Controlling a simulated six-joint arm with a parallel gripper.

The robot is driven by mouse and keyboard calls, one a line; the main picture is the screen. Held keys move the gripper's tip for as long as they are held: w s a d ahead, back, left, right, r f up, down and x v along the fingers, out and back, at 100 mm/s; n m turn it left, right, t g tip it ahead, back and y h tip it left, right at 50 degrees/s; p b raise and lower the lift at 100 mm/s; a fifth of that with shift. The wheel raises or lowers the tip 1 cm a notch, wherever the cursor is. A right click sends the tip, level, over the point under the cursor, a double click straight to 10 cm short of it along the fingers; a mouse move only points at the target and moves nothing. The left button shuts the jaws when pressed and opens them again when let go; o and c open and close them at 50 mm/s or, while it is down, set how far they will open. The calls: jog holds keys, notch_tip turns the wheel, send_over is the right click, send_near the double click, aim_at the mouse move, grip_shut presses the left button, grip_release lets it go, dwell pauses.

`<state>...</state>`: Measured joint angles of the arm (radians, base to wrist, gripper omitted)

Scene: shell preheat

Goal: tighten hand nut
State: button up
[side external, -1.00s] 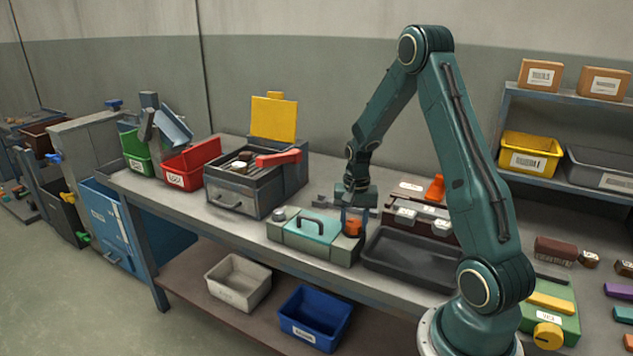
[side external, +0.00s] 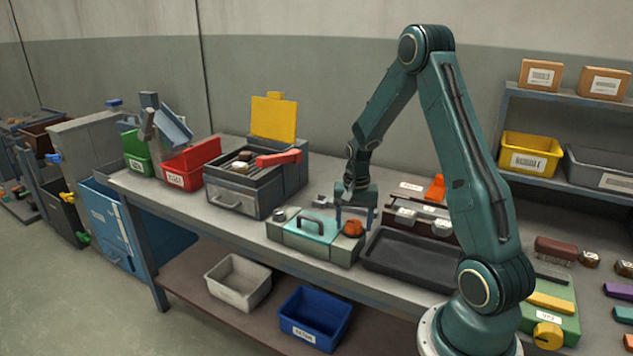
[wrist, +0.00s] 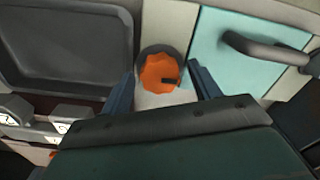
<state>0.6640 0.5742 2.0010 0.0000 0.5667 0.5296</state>
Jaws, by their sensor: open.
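The orange hand nut (side external: 353,229) sits on the right end of a grey-green fixture (side external: 290,239) with a teal lid (side external: 311,229) and dark handle. In the wrist view the nut (wrist: 160,73) has a scalloped edge and a dark mark on its face; a grey ring shows behind it. My gripper (side external: 355,222) is open just above and behind the nut in the side view. In the wrist view my gripper's blue fingers (wrist: 163,82) stand apart on either side of the nut, with visible gaps. Whether the tips reach down to its height is unclear.
A black tray (side external: 405,262) lies right of the fixture, with a rack of grey parts (side external: 420,215) behind it. Bins sit on the lower shelf.

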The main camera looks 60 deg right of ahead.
aim_at(354, 223)
notch_tip(354, 223, up, 14)
jog(key=shift+f, duration=0.15)
dwell(0.5)
jog(key=shift+a, duration=0.1)
jog(key=s+a+r+n+t+h, duration=0.1)
jog(key=s+a+r+n, duration=0.15)
jog(key=a+r, duration=0.35)
jog(key=s+a+r+n+t, duration=0.1)
jog(key=a+r+n, duration=0.25)
jog(key=a, duration=0.55)
jog(key=s+a+n+t+y, duration=0.1)
jog(key=s+a+n+t, duration=0.2)
jog(key=s+a+n, duration=0.4)
jog(key=s+a+r, duration=0.1)
jog(key=s+a, duration=0.2)
jog(key=s, duration=0.1)
jog(key=shift+s+a+n+t, duration=0.25)
jog(key=shift+n+t, duration=0.05)
